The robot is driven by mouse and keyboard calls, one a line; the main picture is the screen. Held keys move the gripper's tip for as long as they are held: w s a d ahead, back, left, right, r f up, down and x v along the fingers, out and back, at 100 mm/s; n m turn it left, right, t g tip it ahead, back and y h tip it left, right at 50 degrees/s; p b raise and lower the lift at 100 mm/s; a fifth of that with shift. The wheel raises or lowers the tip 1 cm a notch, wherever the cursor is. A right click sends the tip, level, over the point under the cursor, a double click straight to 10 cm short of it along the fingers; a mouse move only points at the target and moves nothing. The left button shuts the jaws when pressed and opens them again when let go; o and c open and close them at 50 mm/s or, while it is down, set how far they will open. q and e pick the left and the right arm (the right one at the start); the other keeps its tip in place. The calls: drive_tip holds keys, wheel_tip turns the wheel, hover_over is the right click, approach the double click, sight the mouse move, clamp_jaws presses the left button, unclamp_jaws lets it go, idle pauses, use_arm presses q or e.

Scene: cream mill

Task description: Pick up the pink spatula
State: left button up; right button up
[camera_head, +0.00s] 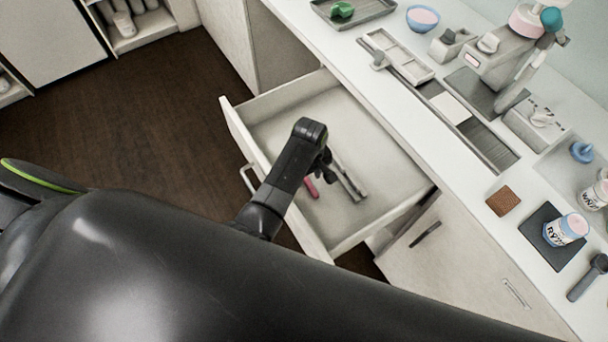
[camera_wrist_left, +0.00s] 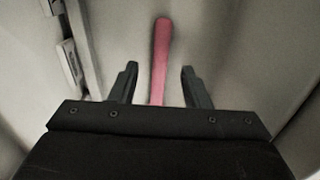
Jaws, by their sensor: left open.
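The pink spatula lies in the open drawer (camera_head: 380,180). In the head view only a small pink part of the spatula (camera_head: 311,188) shows beside my left gripper. In the left wrist view the pink spatula (camera_wrist_left: 160,62) runs lengthwise between the two fingers, its near part hidden behind the gripper body. My left gripper (camera_wrist_left: 158,72) is open, with a gap on both sides of the spatula. In the head view my left gripper (camera_head: 322,170) points down into the drawer, its fingers partly hidden by the wrist. My right gripper is not in view.
A long grey metal tool (camera_head: 348,180) lies in the drawer just right of the gripper; it also shows at the left of the wrist view (camera_wrist_left: 72,55). The drawer's right part is bare. The counter (camera_head: 470,190) above holds cups, trays and a machine.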

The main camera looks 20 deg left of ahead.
sight(308, 183)
use_arm(q)
drive_tip(key=shift+f, duration=1.2)
drive_tip(key=shift+c, duration=0.2)
clamp_jaws()
